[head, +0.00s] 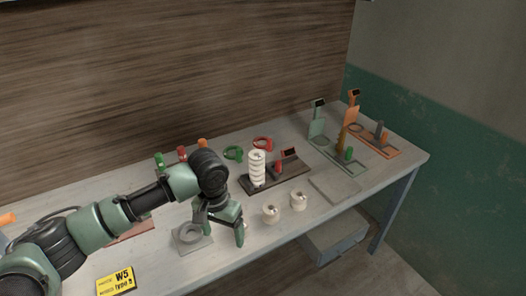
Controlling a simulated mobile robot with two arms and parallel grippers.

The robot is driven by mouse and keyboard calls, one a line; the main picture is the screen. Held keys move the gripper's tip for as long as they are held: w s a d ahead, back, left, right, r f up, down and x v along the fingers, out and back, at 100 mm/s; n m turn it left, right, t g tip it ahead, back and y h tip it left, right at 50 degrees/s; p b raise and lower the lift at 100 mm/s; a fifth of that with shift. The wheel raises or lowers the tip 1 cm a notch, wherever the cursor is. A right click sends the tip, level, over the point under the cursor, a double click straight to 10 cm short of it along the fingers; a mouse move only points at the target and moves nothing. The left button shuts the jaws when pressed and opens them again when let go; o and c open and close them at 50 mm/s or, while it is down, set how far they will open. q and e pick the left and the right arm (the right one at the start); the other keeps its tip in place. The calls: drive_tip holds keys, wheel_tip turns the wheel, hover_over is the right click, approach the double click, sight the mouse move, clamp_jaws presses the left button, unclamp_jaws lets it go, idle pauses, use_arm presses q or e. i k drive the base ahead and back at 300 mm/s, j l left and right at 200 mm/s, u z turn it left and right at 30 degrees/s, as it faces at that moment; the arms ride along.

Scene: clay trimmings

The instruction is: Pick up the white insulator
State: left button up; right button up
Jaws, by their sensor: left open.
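A tall white ribbed insulator (257,169) stands upright on a dark base (289,178) near the middle of the table. Two small white ring-shaped pieces, a left one (270,214) and a right one (298,201), sit in front of it on the bare table top. My left gripper (222,238) is open and points down, to the left of the two small white pieces and in front of the tall one. It appears empty and touches none of the white pieces. My right gripper is not in view.
A grey plate with a ring (188,237) lies just left of my gripper. Green (335,152) and orange (374,142) stands fill the table's far right. Green (233,153) and red (262,143) rings lie at the back. A yellow sign (116,281) is at the front left.

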sight(256, 159)
drive_tip(key=i+l, duration=0.15)
drive_tip(key=i, duration=0.4)
drive_tip(key=i+l, duration=0.2)
drive_tip(key=i, duration=0.35)
